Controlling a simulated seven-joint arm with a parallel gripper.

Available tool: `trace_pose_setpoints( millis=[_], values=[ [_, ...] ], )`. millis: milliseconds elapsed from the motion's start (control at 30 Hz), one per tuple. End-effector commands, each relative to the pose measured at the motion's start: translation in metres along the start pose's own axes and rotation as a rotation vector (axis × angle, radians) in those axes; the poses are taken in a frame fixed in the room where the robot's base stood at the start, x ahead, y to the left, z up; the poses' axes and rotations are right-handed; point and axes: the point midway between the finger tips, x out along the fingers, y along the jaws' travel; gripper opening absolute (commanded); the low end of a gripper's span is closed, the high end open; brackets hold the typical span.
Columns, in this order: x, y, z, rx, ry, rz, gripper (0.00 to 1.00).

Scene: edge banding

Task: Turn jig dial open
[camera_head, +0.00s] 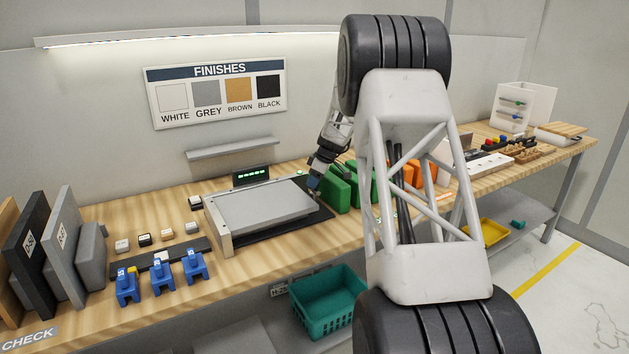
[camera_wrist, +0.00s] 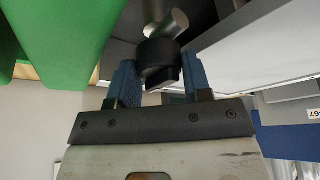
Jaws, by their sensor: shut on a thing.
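The jig dial, a dark round knob (camera_wrist: 158,54) with a metal bar across its end, shows at the top middle of the wrist view. My gripper (camera_wrist: 160,78) has its two blue fingers on either side of the knob and is shut on it. In the head view my gripper (camera_head: 314,184) is at the right end of the jig (camera_head: 222,238), low beside the grey panel (camera_head: 264,207) lying on it. The dial cannot be made out in the head view, and its turn angle is unclear.
Green blocks (camera_head: 338,188) stand close to the right of my gripper; one green side (camera_wrist: 50,40) fills the wrist view's upper left. A small display (camera_head: 251,174) is behind the jig. Blue clamps (camera_head: 161,274) and upright boards (camera_head: 62,235) are at the left.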

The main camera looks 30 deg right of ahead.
Motion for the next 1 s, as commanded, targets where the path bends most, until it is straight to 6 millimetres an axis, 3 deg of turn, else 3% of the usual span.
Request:
trace_pose_setpoints(
  millis=[467,500,600,1000],
  values=[
    [0.0002,0.0004,0.0003,-0.017,0.000,-0.006,0.21],
    [0.0003,0.0004,0.0003,-0.017,0.000,-0.006,0.51],
    [0.0002,0.0003,0.0003,-0.017,0.000,-0.007,0.67],
    [-0.0028,0.0002,0.0000,-0.017,0.000,-0.006,0.69]
  ],
)
